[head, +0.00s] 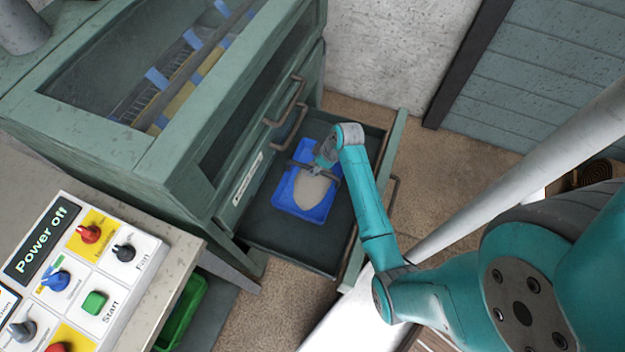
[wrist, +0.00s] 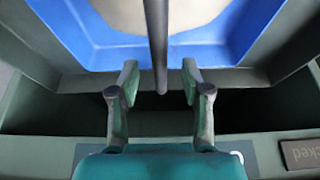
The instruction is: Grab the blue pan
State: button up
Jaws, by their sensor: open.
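The blue pan (head: 288,206) lies in the open drawer (head: 262,231) of the green machine, with a pale beige heap (head: 308,190) in it. In the wrist view the pan's blue rim (wrist: 116,56) spans the top of the picture. A thin dark bar (wrist: 157,45) sticks out from the pan side and ends between my fingers. My gripper (wrist: 160,88) is open, one finger on each side of this bar, apart from it. In the head view my gripper and wrist (head: 322,160) are over the pan's far end and hide part of it.
The machine's upper front with bar handles (head: 287,103) stands left of my arm. A control panel (head: 90,262) reading "Power Off" is at the lower left, with a green bin (head: 182,315) below.

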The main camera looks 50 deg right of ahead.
jog(key=shift+x, duration=1.8)
jog(key=shift+s, duration=0.1)
grip_shut()
